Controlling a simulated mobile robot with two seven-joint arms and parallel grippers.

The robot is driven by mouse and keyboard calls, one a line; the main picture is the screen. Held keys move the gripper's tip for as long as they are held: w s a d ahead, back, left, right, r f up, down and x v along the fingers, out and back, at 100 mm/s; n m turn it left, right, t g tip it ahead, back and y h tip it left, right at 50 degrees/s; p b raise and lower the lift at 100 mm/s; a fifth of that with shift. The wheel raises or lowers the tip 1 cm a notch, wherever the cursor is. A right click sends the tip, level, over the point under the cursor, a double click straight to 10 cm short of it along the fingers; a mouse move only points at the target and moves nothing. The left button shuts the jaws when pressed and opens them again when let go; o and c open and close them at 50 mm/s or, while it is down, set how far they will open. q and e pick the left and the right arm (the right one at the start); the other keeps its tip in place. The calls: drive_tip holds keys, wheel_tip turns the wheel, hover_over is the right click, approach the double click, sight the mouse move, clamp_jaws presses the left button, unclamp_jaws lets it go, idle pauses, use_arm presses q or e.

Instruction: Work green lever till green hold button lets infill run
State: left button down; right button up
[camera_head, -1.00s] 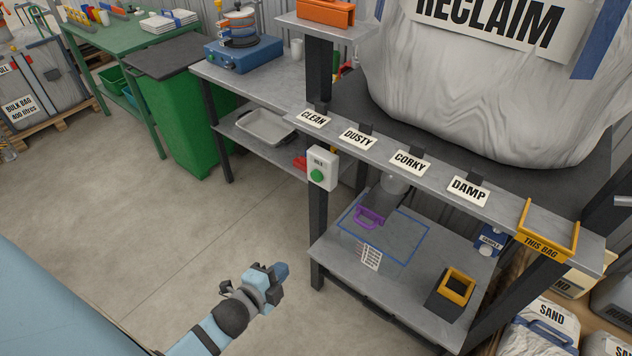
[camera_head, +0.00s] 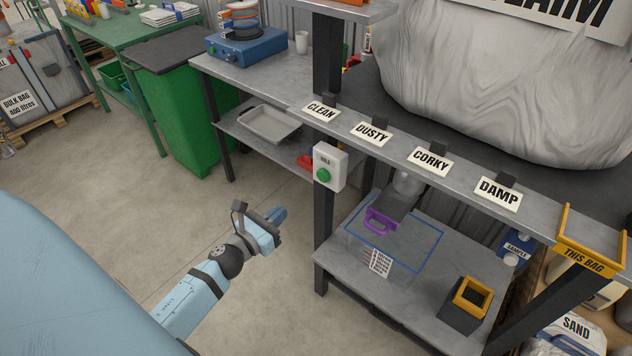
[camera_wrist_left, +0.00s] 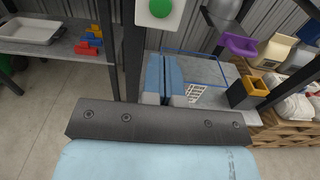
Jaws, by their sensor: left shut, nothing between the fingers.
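The green hold button (camera_head: 323,175) is on a white box (camera_head: 330,161) fixed to the rack's dark post. It shows at the top of the left wrist view (camera_wrist_left: 159,7). My left gripper (camera_head: 277,216) is shut and empty, in the air to the left of the post and below the button. Its blue fingers also show in the left wrist view (camera_wrist_left: 164,75), pressed together. I cannot make out a green lever in either view. A grey spout (camera_head: 408,181) hangs above a clear blue-rimmed tub (camera_head: 416,262); any infill flow is not visible. My right gripper is out of view.
A purple handle (camera_head: 380,220) shows at the tub. A black box with a yellow rim (camera_head: 472,297) stands on the lower shelf (camera_head: 345,267). A yellow THIS BAG holder (camera_head: 588,250) is at the right. Floor left of the post is clear.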

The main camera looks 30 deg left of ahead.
sight(321, 177)
use_arm(q)
drive_tip(key=w+p, duration=0.1)
drive_tip(key=w, duration=0.3)
drive_tip(key=w+p, duration=0.1)
drive_tip(key=w, duration=0.3)
drive_tip(key=w+d, duration=0.1)
drive_tip(key=w, duration=0.3)
drive_tip(key=shift+w+r+p, duration=0.1)
drive_tip(key=shift+w+p, duration=0.1)
drive_tip(key=shift+p, duration=0.2)
drive_tip(key=shift+w, duration=0.8)
